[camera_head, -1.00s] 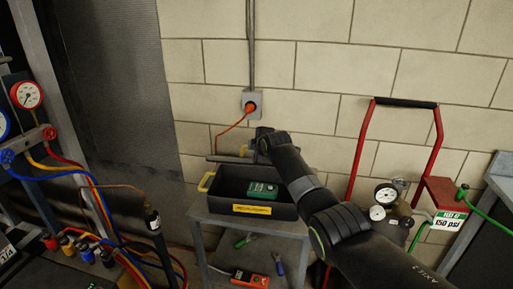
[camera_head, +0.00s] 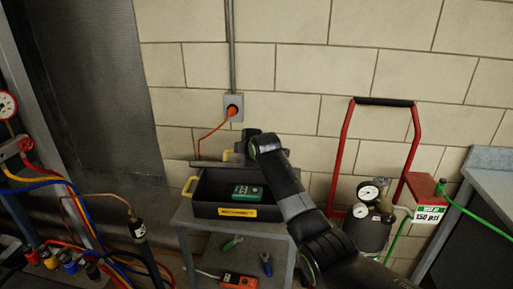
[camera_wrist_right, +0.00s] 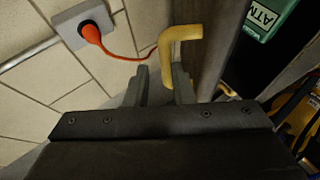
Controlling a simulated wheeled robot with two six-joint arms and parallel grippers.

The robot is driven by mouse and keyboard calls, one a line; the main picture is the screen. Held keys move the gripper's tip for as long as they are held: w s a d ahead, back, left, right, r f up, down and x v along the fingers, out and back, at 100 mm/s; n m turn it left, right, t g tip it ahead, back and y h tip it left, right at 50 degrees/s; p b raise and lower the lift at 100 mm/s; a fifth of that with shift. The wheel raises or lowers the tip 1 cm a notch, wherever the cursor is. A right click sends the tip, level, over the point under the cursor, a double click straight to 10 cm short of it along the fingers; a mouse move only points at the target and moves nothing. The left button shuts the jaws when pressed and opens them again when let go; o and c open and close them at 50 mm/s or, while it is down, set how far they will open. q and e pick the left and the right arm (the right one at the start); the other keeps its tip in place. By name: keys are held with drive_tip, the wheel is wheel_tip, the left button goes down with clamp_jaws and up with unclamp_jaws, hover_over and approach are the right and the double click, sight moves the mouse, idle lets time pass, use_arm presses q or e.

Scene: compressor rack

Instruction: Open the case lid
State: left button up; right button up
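The case (camera_head: 205,208) is a dark, open-topped box on a grey cart, with a green device (camera_head: 248,192) inside. A yellow handle (camera_head: 190,187) is at its left side. The lid's edge (camera_head: 205,163) seems to be the narrow grey-brown strip along the back; it also shows in the right wrist view (camera_wrist_right: 222,45). A yellow handle (camera_wrist_right: 182,34) sticks out beside that strip. My right gripper (camera_head: 238,150) is behind the case. In the right wrist view, its fingers (camera_wrist_right: 162,84) are apart, with the handle's lower end between them; contact is unclear. My left gripper is out of view.
An orange plug (camera_head: 232,111) sits in a wall socket close behind the case. A red hand truck (camera_head: 343,150) with a gauged tank stands right. Coloured hoses (camera_head: 75,200) hang left. Tools and an orange meter (camera_head: 238,281) lie on the lower shelf.

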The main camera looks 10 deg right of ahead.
drive_tip(key=b+v, duration=0.1)
drive_tip(key=v, duration=1.2)
drive_tip(key=shift+s+d+f, duration=0.1)
